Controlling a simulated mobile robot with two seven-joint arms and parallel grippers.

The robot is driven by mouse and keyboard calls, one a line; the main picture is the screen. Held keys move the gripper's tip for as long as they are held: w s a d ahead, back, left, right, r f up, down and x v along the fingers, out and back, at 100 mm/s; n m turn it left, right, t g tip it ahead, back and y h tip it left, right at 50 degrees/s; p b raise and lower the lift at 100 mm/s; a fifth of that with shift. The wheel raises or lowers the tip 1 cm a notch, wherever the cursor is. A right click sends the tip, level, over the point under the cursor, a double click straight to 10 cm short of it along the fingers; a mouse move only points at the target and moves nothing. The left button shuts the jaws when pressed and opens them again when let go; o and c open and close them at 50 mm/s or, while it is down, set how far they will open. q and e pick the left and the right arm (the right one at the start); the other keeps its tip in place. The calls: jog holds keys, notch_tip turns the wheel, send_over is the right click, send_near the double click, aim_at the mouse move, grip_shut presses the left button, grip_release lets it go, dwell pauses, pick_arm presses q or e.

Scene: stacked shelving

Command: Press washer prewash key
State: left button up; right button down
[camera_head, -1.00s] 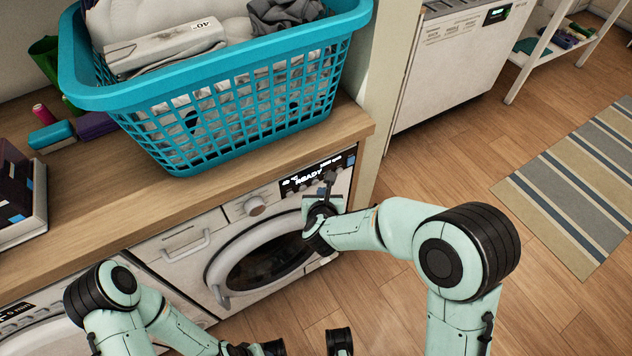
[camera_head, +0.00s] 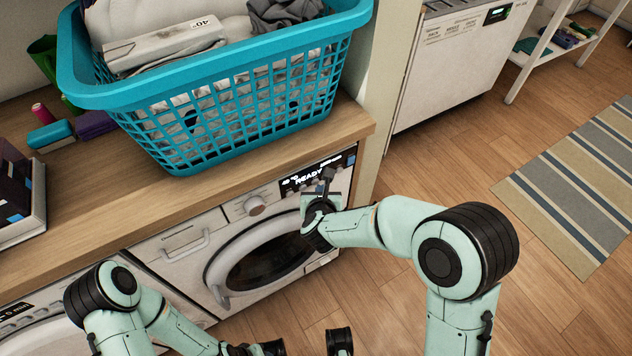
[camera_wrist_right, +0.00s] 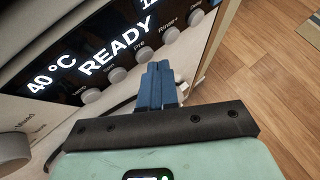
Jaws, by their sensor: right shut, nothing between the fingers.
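The white washer (camera_head: 192,240) stands under the wooden counter. Its black display reads "READY" and "40 °C" in the right wrist view (camera_wrist_right: 118,58). A row of round grey keys runs below the display. The prewash key (camera_wrist_right: 143,57), labelled "Pre", is the middle one. My right gripper (camera_wrist_right: 156,66) is shut and empty, its blue fingertips just below the prewash key. I cannot tell whether they touch it. In the head view, my right gripper (camera_head: 327,174) is in front of the panel and hides part of the keys.
A turquoise laundry basket (camera_head: 215,75) stands on the counter (camera_head: 85,185) above the washer. The round washer door (camera_head: 265,262) is closed, below the panel. A programme knob (camera_wrist_right: 10,148) is left of the keys. Open wooden floor lies to the right.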

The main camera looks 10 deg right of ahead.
jog(key=shift+w+a, duration=0.15)
jog(key=shift+w, duration=0.25)
dwell(0.6)
jog(key=shift+s, duration=0.15)
jog(key=shift+s+d+b, duration=0.25)
jog(key=shift+s+b, duration=0.25)
jog(key=shift+s, duration=0.1)
jog(key=shift+s+d+f+b, duration=0.1)
jog(key=shift+s+d+b, duration=0.25)
jog(key=shift+s, duration=0.45)
jog(key=shift+s+d+f+b, duration=0.1)
jog(key=shift+s+d+b, duration=0.1)
jog(key=shift+s+b, duration=0.4)
jog(key=shift+s+d+f+b, duration=0.15)
jog(key=shift+s+d, duration=0.15)
jog(key=shift+s, duration=0.65)
jog(key=shift+r, duration=0.15)
